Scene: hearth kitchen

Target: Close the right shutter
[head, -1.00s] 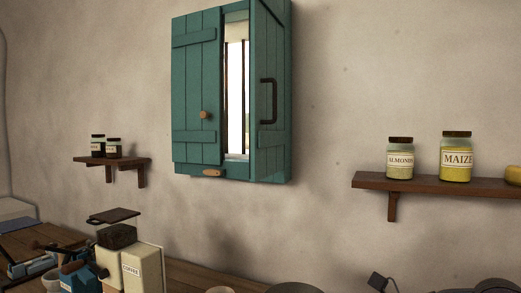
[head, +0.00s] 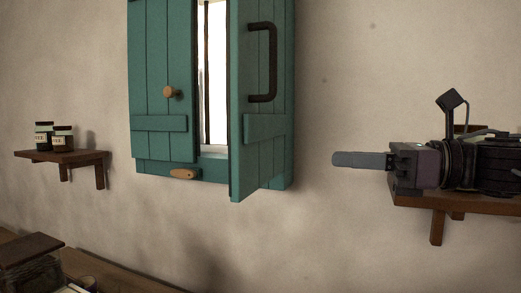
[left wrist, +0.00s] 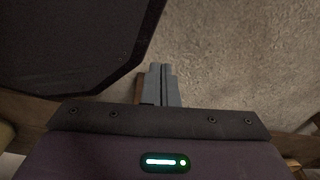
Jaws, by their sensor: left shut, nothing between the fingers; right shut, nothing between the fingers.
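The teal right shutter (head: 262,150) stands ajar, swung out from the window, with a dark bar handle (head: 272,62) on its face. The teal left shutter (head: 150,70), with a round wooden knob (head: 169,92), lies flat across its side. A bright gap (head: 215,75) shows between them. My right gripper (head: 336,159) is shut and empty, pointing left, apart from the right shutter and to its right, lower than the handle. My left gripper (left wrist: 161,70) is shut and empty in the left wrist view; the head view does not show it.
A wooden peg (head: 184,174) sits on the lower frame. A small shelf with jars (head: 62,137) is at left. My right arm covers much of the right shelf (head: 437,225). Bare wall (head: 345,100) lies between shutter and gripper. A dark panel (left wrist: 75,40) is close in the left wrist view.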

